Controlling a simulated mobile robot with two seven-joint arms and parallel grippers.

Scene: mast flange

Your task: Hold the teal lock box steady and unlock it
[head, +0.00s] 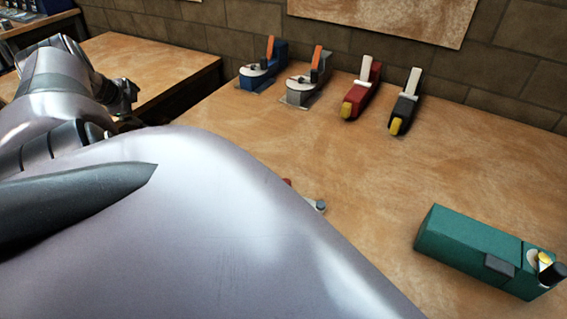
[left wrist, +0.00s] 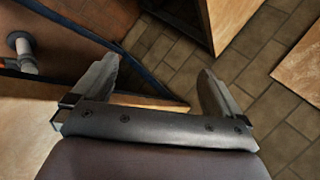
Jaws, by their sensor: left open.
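The teal lock box (head: 462,238) lies on the wooden table at the lower right of the head view. A dark grey block sits on its near side, and its right end carries a pale round part, a bit of yellow and a black knob (head: 553,274). My left gripper (head: 126,112) is far from the box, at the upper left of the head view, partly hidden by my own arm. In the left wrist view my left gripper (left wrist: 160,68) is open and empty above the floor. My right gripper does not show.
Blue (head: 262,72), grey (head: 304,84), red (head: 361,94) and black (head: 404,105) tools stand along the table's back. A small red-and-grey item (head: 317,204) is partly hidden by my arm. The table between the tools and box is clear. A second table (head: 150,55) stands left.

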